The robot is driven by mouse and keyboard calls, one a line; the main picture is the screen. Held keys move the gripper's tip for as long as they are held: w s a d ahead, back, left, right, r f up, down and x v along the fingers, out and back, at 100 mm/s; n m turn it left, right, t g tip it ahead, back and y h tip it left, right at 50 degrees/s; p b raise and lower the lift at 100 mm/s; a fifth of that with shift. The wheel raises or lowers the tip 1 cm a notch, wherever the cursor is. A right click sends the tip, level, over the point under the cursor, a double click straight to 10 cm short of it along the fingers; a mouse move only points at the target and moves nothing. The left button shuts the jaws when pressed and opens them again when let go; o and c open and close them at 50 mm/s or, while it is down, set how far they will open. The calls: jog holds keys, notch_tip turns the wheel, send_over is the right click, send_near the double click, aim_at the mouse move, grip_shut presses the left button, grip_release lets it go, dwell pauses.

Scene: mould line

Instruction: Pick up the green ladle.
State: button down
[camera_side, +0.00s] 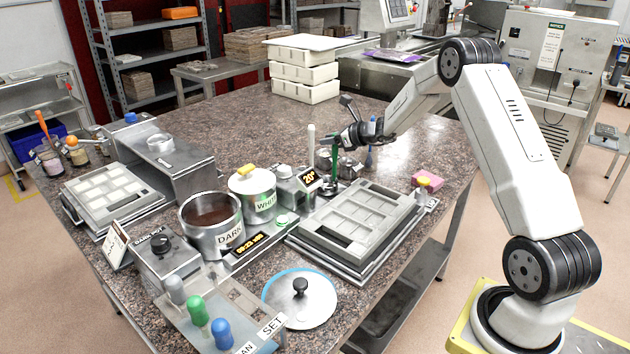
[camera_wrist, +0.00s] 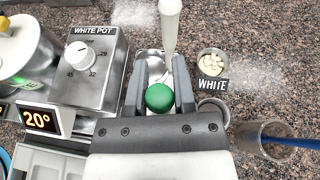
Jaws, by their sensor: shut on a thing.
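The green ladle (camera_side: 333,152) stands upright behind the mould tray in the side view, its long handle showing below my jaws. My gripper (camera_side: 336,137) is shut on this handle. In the wrist view the round green top of the ladle (camera_wrist: 160,97) sits between the two dark fingers of my gripper (camera_wrist: 159,92). The ladle's lower end is hidden in the wrist view and hard to make out in the side view, so I cannot tell whether it touches its rest.
A white-handled tool (camera_side: 311,138) stands close to the left. The white pot (camera_side: 262,205), dark pot (camera_side: 212,235) and mould tray (camera_side: 352,222) are near. In the wrist view a cup of white pieces (camera_wrist: 211,63) and a cup with a blue-handled tool (camera_wrist: 258,140) stand right.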

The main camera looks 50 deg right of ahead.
jog(key=shift+r, duration=0.2)
jog(key=s+a+r, duration=0.5)
jog(key=s+r, duration=0.7)
jog(key=s, duration=0.1)
jog(key=shift+a+r, duration=0.2)
jog(key=shift+r, duration=0.15)
dwell(0.3)
dwell(0.5)
